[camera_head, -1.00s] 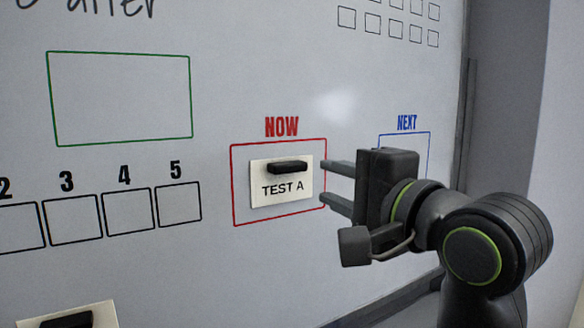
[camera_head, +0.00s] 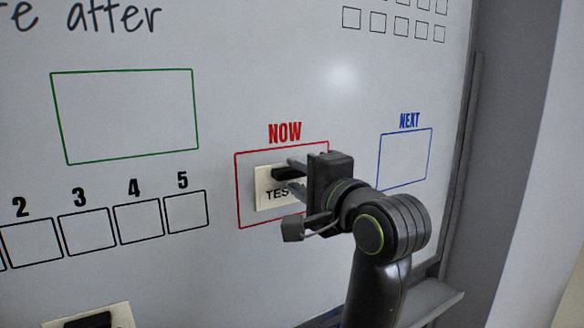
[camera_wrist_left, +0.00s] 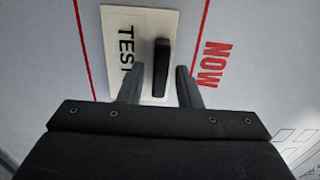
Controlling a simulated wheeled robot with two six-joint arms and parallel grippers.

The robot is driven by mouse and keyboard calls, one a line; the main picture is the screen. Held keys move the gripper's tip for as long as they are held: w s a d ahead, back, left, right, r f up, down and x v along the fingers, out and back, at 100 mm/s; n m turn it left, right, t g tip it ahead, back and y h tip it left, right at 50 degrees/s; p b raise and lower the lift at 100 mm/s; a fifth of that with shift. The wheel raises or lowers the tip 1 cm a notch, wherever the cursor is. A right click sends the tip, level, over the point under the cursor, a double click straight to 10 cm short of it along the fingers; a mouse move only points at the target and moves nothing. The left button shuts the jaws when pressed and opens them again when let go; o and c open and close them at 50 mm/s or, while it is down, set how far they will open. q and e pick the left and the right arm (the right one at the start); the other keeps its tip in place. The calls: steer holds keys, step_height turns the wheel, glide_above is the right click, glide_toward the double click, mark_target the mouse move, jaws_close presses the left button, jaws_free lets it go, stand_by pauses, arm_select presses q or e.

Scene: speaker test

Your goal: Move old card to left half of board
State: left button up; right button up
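A cream card marked TEST A (camera_head: 263,198) is on the whiteboard (camera_head: 230,50) inside the red NOW box. It has a black handle (camera_wrist_left: 160,58), and my gripper partly covers it in the head view. My left gripper (camera_head: 292,178) is in front of the card. In the left wrist view its two fingers (camera_wrist_left: 157,80) are open, one on each side of the handle, with a gap to it on both sides. A second cream card (camera_head: 122,316) with a black handle is cut off at the bottom left of the head view. My right gripper is not in view.
An empty green box (camera_head: 127,117) and a row of small numbered boxes (camera_head: 138,223) lie left of the NOW box. The blue NEXT box (camera_head: 405,160) is empty. The board's frame (camera_head: 463,150) runs down the right, with a ledge (camera_head: 435,298) below.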

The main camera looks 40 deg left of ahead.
arm_select(q)
steer(key=shift+c, duration=0.4)
jaws_close()
